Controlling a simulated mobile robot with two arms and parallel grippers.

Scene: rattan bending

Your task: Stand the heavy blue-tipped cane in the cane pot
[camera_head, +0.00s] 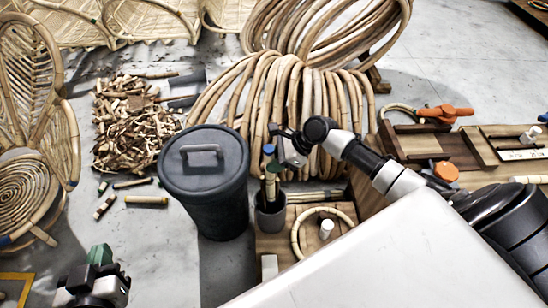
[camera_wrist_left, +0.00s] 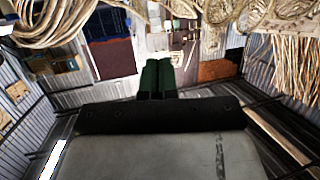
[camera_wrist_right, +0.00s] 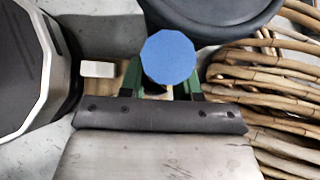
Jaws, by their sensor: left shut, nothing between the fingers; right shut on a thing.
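The blue-tipped cane (camera_head: 269,165) is upright over the mouth of the dark cane pot (camera_head: 271,219), its lower part hidden by the rim. I cannot tell how deep it reaches. My right gripper (camera_head: 279,152) is shut on it just below the blue tip. In the right wrist view the blue tip (camera_wrist_right: 168,58) sits between the green fingers and hides most of the cane. My left gripper (camera_head: 99,254) is at the lower left, far from the pot; its green fingers (camera_wrist_left: 157,78) are together and empty in the left wrist view.
A dark lidded bin (camera_head: 204,187) stands just left of the pot. Large rattan coils (camera_head: 290,90) rise behind it. A cane ring (camera_head: 324,212) and a white cylinder (camera_head: 326,229) are on the wooden board to its right. Wood scraps (camera_head: 132,125) lie at left.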

